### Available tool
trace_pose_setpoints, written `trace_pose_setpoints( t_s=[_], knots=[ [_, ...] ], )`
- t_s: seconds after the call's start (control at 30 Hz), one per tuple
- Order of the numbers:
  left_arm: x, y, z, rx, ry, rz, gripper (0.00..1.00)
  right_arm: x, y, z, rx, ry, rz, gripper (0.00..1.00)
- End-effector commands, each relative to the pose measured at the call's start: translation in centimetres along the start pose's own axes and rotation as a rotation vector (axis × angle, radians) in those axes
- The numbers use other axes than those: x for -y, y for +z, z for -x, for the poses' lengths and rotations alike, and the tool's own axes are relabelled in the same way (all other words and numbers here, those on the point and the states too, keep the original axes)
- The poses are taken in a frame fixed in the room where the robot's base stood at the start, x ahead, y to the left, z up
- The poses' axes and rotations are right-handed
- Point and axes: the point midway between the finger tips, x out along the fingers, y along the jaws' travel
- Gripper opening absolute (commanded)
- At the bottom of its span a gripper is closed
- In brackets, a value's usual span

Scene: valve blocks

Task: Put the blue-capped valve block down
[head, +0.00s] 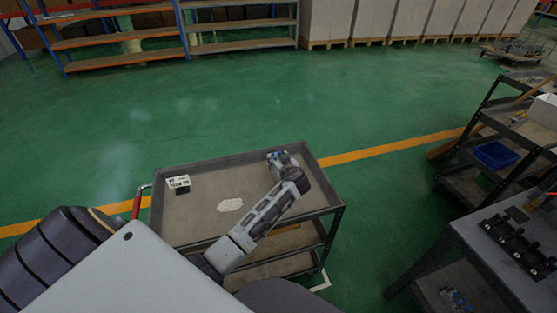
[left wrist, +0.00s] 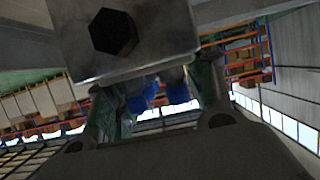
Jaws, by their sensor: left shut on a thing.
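The blue-capped valve block (head: 275,155) is at the far right corner of the cart's grey top tray (head: 215,222), mostly hidden by my left gripper (head: 281,161). The left gripper is shut on it. In the left wrist view the grey metal valve block (left wrist: 150,52) fills the upper middle, with a dark hexagonal hole facing the camera and blue caps (left wrist: 140,98) below, between the fingers. I cannot tell whether the block touches the tray. My right gripper is not in view.
A small black-and-white sign (head: 178,183) stands at the tray's left, and a pale patch (head: 230,205) lies mid-tray. The rest of the tray is mostly bare. A grey table (head: 470,236) with a black fixture (head: 517,242) and a dark shelf cart (head: 480,130) stand to the right.

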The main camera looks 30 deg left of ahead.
Motion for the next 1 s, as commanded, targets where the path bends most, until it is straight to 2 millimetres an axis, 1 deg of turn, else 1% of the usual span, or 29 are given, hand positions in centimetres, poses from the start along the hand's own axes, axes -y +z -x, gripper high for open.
trace_pose_setpoints(
  t_s=[0.03,0.17,0.5,0.6,1.0],
  knots=[
    [-0.1,-0.5,0.0,-0.008,0.002,0.003,0.0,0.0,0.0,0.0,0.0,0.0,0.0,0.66],
    [-0.1,-0.1,-0.1,-0.007,0.002,0.003,0.0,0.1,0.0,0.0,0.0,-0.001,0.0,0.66],
    [-0.1,2.4,-1.2,-0.008,0.002,0.001,0.0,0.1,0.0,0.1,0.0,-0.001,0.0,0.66],
    [-0.1,2.9,-1.4,-0.007,0.002,0.002,0.0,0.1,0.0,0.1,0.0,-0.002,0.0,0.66],
    [-0.1,3.0,-1.4,-0.007,0.002,0.003,0.0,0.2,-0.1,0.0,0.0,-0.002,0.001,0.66]
  ],
)
